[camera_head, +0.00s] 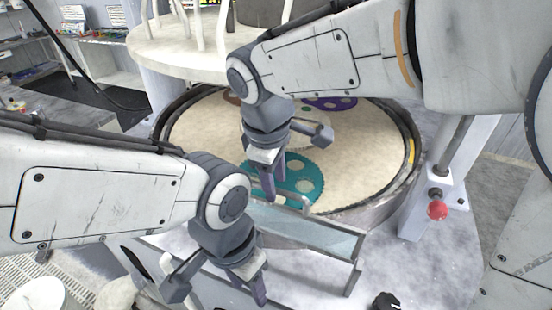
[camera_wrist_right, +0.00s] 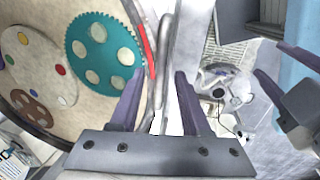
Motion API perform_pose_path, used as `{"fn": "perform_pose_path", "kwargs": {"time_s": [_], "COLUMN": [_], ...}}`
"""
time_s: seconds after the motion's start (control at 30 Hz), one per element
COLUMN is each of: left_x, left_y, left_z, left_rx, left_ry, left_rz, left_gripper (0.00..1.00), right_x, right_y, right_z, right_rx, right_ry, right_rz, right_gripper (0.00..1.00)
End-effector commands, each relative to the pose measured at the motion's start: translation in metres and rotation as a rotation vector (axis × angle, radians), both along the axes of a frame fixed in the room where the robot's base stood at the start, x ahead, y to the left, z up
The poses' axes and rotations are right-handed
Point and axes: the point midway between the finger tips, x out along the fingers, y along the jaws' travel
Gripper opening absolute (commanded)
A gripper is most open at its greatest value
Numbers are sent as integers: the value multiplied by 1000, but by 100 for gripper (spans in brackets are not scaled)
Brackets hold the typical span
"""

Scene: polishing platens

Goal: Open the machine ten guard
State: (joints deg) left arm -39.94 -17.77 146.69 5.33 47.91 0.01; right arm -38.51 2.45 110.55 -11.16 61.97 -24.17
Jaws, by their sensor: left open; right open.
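The guard (camera_head: 315,232) is a clear bluish panel in a grey metal frame, standing low along the near edge of the round polishing platen (camera_head: 360,150). A grey handle bar (camera_head: 296,196) runs along its top; it also shows as a pale rail (camera_wrist_right: 165,60) in the right wrist view. My right gripper (camera_head: 270,190) points down at this bar, open. In the wrist view its purple fingers (camera_wrist_right: 160,95) stand on either side of the rail; contact cannot be told. My left gripper (camera_head: 235,290) is open and empty, in front of the guard, lower left.
A teal toothed carrier (camera_head: 310,172) lies on the platen, with a purple one (camera_head: 330,103) farther back. A red knob (camera_head: 437,210) sits on the post at right. A round white upper plate (camera_head: 185,45) stands above the platen's back left. My arms cover much of the view.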

Motion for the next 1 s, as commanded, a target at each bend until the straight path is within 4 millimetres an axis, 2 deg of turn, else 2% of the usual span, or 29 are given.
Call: {"fn": "perform_pose_path", "kwargs": {"time_s": [0.1,0.37,0.5,1.0], "left_x": [0,0,0,0], "left_y": [0,0,0,0], "left_z": [1,1,1,1], "left_rx": [0,0,0,0], "left_ry": [0,0,0,0], "left_rz": [0,0,0,0], "left_gripper": [50,50,50,50], "right_x": [1,1,1,1], "right_y": [-1,-1,-1,-1], "right_z": [-6,-8,-8,-7], "right_rx": [-1,0,0,0], "right_ry": [0,0,0,0], "right_rz": [-2,-2,-2,-2], "right_gripper": [47,47,0,0]}}
